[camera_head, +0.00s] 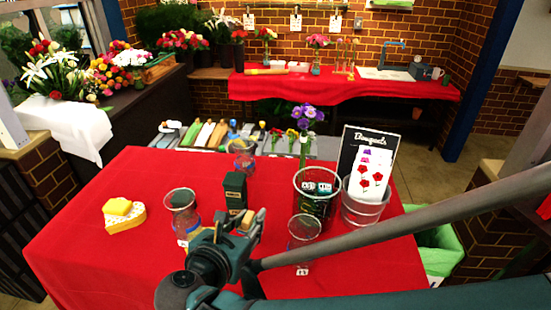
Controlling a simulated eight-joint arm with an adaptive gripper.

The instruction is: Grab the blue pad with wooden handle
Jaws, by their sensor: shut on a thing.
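My gripper (240,226) is low over the front middle of the red table. Its jaws are closed around a small tan, wood-coloured piece (243,219), mostly hidden by the fingers. Just behind it stands a dark green-black block (235,188), upright. I cannot tell whether the tan piece and the dark block are joined. No clearly blue pad with a wooden handle shows apart from these. Small tools, some blue, lie on the low rack (330,148) behind the table, too small to tell apart.
Clear cups stand left (182,202), right (304,230) and behind (242,148) my gripper. A dark bucket (316,213) and a clear bucket with cards (362,212) are at the right. The red tabletop (95,262) is clear at front left.

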